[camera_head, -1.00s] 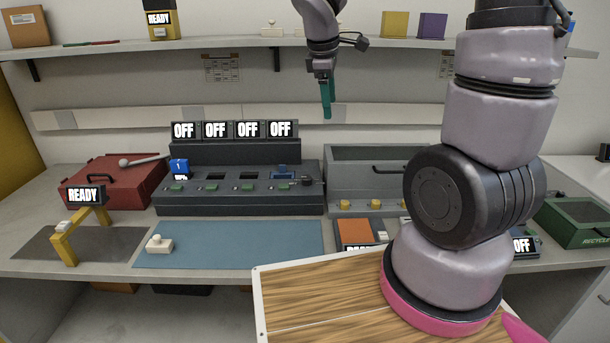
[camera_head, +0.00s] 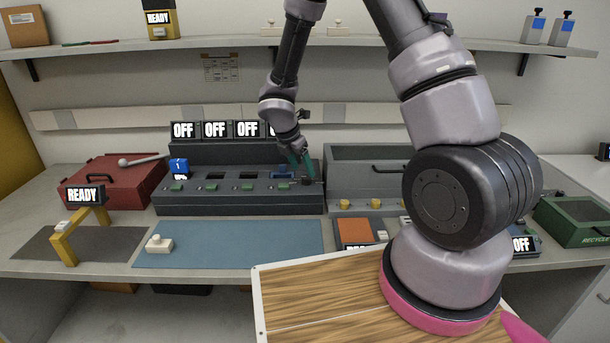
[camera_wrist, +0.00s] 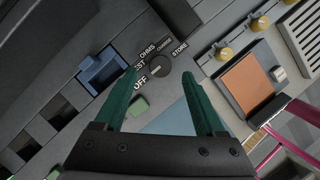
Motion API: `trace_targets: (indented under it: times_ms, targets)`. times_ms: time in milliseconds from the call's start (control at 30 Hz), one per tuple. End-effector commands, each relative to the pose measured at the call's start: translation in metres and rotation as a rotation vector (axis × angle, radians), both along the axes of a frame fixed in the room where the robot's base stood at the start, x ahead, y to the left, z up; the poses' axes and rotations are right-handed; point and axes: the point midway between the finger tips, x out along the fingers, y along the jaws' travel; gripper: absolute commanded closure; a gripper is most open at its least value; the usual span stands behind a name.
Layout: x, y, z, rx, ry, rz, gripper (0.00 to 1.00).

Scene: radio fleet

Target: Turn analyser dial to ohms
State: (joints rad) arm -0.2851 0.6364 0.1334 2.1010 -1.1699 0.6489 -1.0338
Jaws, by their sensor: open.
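The analyser dial (camera_wrist: 157,66) is a dark round knob at the right end of the dark grey analyser bench (camera_head: 240,200). In the wrist view, OFF, TEST, OHMS, CHARGE and STORE are printed around it. A pale mark on the knob seems to lie towards OFF, but it is small. My gripper (camera_wrist: 160,75) is open, with its teal fingertips on either side of the dial in that view. I cannot tell whether they touch it. In the head view my gripper (camera_head: 301,164) is just above the bench's right end. Displays (camera_head: 215,130) read OFF; my arm partly covers the rightmost.
A blue-framed slot (camera_wrist: 100,70) and green button (camera_wrist: 138,106) lie left of the dial. A grey case (camera_head: 375,152) and an orange-topped unit (camera_head: 356,231) stand to the right. The blue mat (camera_head: 230,245) in front is mostly clear. A shelf (camera_head: 220,42) runs above.

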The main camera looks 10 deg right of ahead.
Motion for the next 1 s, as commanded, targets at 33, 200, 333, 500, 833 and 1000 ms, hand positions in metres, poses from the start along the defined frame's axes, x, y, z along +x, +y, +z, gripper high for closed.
trace_targets:
  times_ms: [33, 200, 333, 500, 833, 1000]
  targets:
    - [0.001, -0.003, -0.009, -0.001, 0.004, -0.002, 0.28]
    - [0.006, -0.010, -0.028, -0.001, 0.001, -0.002, 0.28]
    - [0.008, -0.012, -0.034, 0.000, -0.001, -0.002, 0.28]
    - [0.008, -0.012, -0.036, 0.001, -0.001, -0.003, 0.28]
    - [0.008, -0.012, -0.035, 0.001, -0.001, -0.003, 1.00]
    - [0.008, -0.012, -0.035, 0.001, -0.001, -0.009, 1.00]
